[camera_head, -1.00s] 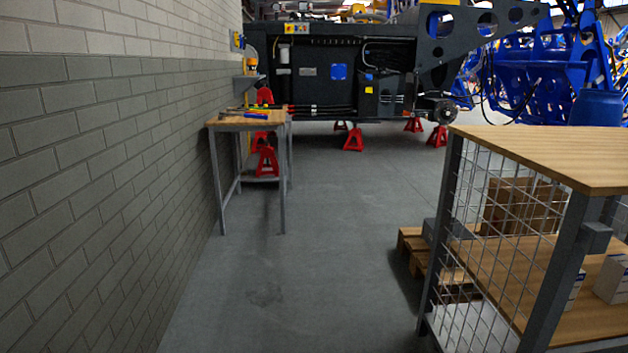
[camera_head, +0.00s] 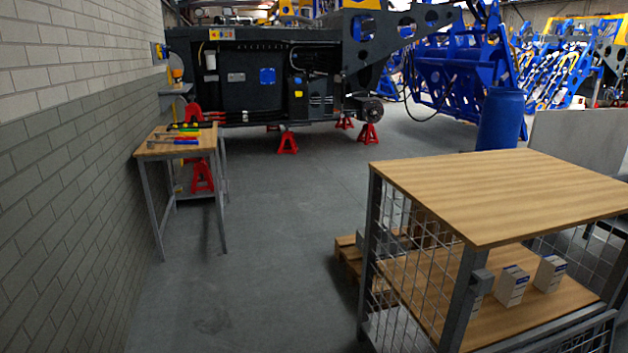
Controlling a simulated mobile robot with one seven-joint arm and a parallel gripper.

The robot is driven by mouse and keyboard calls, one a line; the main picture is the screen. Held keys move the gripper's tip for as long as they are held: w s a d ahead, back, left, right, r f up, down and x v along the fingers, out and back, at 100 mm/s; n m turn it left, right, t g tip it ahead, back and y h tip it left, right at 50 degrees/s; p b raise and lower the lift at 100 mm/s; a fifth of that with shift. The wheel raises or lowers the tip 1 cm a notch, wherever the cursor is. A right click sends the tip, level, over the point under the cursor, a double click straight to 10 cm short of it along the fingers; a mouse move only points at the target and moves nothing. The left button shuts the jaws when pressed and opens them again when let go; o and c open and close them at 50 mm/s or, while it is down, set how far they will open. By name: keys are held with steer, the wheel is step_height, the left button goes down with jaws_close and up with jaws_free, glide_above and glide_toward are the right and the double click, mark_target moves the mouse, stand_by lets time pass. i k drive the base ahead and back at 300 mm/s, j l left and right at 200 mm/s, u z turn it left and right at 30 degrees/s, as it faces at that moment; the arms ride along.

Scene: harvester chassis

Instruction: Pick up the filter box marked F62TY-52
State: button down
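Small white boxes with blue markings stand on the wooden middle shelf of a mesh-sided cart at the right. One box (camera_head: 511,286) stands behind the cart's front post, and another box (camera_head: 549,273) stands to its right. A third box (camera_head: 476,292) is partly hidden by the post. Their labels are too small to read, so I cannot tell which is marked F62TY-52. My gripper is not in view.
The cart's wooden top (camera_head: 510,195) is bare. A wooden pallet (camera_head: 349,258) lies behind the cart. A workbench with tools (camera_head: 180,148) stands by the left brick wall. Red stands (camera_head: 288,143) are under the dark chassis (camera_head: 250,80). The grey floor (camera_head: 270,270) between is clear.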

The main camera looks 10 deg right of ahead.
mark_target(551, 269)
steer(key=z, duration=3.15)
steer(key=j+z, duration=0.4)
steer(key=k+j+z, duration=0.2)
steer(key=j+z, duration=0.2)
steer(key=k+j+z, duration=0.15)
steer(key=j+z, duration=0.3)
steer(key=k+j+z, duration=0.2)
steer(key=z, duration=0.2)
steer(key=k+j+z, duration=0.2)
steer(key=z, duration=0.2)
steer(key=k+j+z, duration=0.1)
steer(key=k+z, duration=0.3)
steer(key=k+j+z, duration=0.2)
steer(key=k, duration=0.5)
steer(key=k+u, duration=0.55)
steer(key=k, duration=0.2)
